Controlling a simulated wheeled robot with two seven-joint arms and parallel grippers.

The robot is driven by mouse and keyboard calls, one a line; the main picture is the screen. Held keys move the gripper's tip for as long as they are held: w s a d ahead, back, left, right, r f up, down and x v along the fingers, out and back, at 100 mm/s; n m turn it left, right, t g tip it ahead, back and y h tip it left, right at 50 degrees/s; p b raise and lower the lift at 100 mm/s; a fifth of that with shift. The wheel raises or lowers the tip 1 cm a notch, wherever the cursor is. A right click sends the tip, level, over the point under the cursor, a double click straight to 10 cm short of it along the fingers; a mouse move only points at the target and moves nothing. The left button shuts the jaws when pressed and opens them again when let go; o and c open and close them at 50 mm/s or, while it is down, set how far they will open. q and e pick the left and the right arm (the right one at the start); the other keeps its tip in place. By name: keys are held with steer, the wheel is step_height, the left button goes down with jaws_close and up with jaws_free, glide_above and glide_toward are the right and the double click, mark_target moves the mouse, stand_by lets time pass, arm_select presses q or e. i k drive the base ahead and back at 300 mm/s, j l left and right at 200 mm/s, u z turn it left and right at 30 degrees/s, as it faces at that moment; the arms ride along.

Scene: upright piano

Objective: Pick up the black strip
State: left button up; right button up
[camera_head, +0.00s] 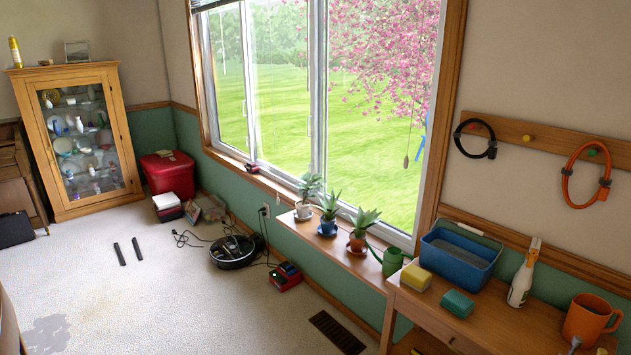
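Two short black strips lie on the pale carpet in the head view, left of the middle: one black strip (119,254) and, just to its right, another black strip (137,249). They lie roughly parallel, with a small gap between them. I cannot tell from this distance how thick they are. Neither of my grippers is in view.
A round black device (232,252) with cables lies on the carpet right of the strips. A red box (167,174) and glass-door cabinet (85,140) stand behind. A wooden table (480,330) fills the lower right. Carpet around the strips is clear.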

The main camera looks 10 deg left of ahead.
mark_target(122, 259)
steer(key=i+j+u, duration=0.2)
steer(key=i+u, duration=0.8)
steer(key=i, duration=0.25)
steer(key=i+l+u, duration=0.3)
steer(key=i+u, duration=0.2)
steer(key=i+j+u, duration=0.2)
steer(key=i, duration=0.6)
steer(key=i+l+u, duration=0.2)
steer(key=i, duration=0.55)
steer(key=i+l+u, duration=0.2)
steer(key=i, duration=0.6)
steer(key=j, duration=0.05)
